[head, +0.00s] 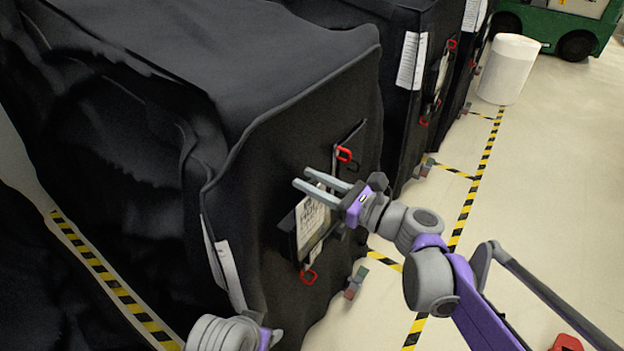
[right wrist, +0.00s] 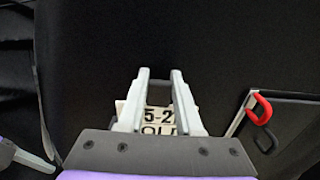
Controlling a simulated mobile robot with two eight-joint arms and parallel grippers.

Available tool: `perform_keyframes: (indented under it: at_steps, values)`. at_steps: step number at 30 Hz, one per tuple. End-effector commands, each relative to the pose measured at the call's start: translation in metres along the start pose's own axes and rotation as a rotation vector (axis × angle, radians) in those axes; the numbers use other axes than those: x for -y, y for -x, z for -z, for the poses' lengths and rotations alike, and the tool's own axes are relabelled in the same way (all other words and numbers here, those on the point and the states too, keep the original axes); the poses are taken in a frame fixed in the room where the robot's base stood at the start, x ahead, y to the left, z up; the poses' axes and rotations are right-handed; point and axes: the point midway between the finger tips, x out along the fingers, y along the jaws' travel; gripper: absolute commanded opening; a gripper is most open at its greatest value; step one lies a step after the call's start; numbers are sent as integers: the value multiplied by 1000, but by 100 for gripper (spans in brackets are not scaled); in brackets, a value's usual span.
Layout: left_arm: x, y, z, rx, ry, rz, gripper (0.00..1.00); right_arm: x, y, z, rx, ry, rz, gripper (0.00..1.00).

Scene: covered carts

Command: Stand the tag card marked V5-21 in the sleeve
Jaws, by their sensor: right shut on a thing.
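The tag card (head: 311,221) is white with black print. In the right wrist view the card (right wrist: 158,117) shows part of its marking, "5-2". My right gripper (head: 303,178) is shut on the card, whose face shows between the fingers. The black sleeve (head: 301,236), with a red clip at its lower end, hangs on the near covered cart. The card overlaps it in the head view; I cannot tell whether the card is inside it. My left gripper (head: 275,338) is low at the bottom edge, mostly cut off, and its jaw state is unclear.
A black-framed panel with a red clip (head: 344,154) is just beyond the sleeve; the clip (right wrist: 262,107) also shows in the right wrist view. A white paper (head: 229,274) hangs at the cart's corner. More covered carts stand behind. The floor (head: 560,170) at right is open.

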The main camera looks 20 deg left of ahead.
Motion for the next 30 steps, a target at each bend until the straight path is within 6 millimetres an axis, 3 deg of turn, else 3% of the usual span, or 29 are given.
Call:
perform_keyframes:
  at_steps: [13, 14, 19, 30]
  values:
    - [0, -4, -2, 1, 0, 0, 68, 0, 0, 6, 0, 0, 0, 0]
    - [0, -4, -2, 1, 0, 0, 68, 0, 0, 6, 0, 0, 0, 37]
    - [0, -4, -2, 1, 0, 0, 68, 0, 0, 6, 0, 0, 0, 68]
    - [0, -4, -2, 1, 0, 0, 68, 0, 5, 6, 0, 0, 2, 69]
